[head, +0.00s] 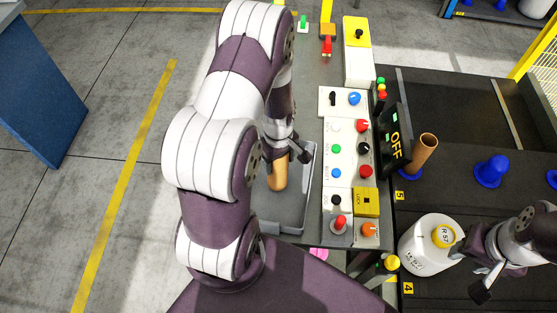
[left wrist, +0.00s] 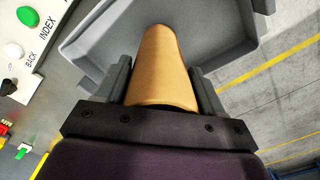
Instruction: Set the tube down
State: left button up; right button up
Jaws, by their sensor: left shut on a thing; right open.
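A tan tube (head: 278,172) is in my left gripper (head: 283,152), over the grey tray (head: 296,214) beside the control panel. In the left wrist view the tube (left wrist: 163,68) sits between both fingers of the left gripper (left wrist: 162,85), with its narrower end pointing over the grey tray (left wrist: 215,25). I cannot tell whether the tube touches the tray floor. My right gripper (head: 478,272) is open at the lower right, close to a white bobbin (head: 424,246) with a yellow core marked R 57.
A control panel (head: 350,150) with coloured buttons and an OFF display (head: 394,142) stands right of the tray. Another brown tube (head: 425,150) stands on a blue peg at position 5. A bare blue peg (head: 491,170) is farther right. Open floor lies left.

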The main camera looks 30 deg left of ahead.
pick_arm(q)
jog(key=shift+w+f, duration=0.1)
jog(key=shift+f, duration=0.7)
jog(key=o, duration=1)
notch_tip(320, 180, up, 12)
jog(key=s+d+r+m, duration=0.1)
jog(key=s+d+m, duration=0.1)
jog(key=d+m, duration=0.1)
jog(key=s+d+r+m+t, duration=0.1)
jog(key=d+r+m, duration=0.1)
jog(key=m, duration=0.4)
jog(key=s+d+r+m, duration=0.2)
jog(key=d+m, duration=0.3)
jog(key=shift+s+r+b, duration=0.25)
jog(key=shift+s+b, duration=0.1)
jog(key=shift+b, duration=0.05)
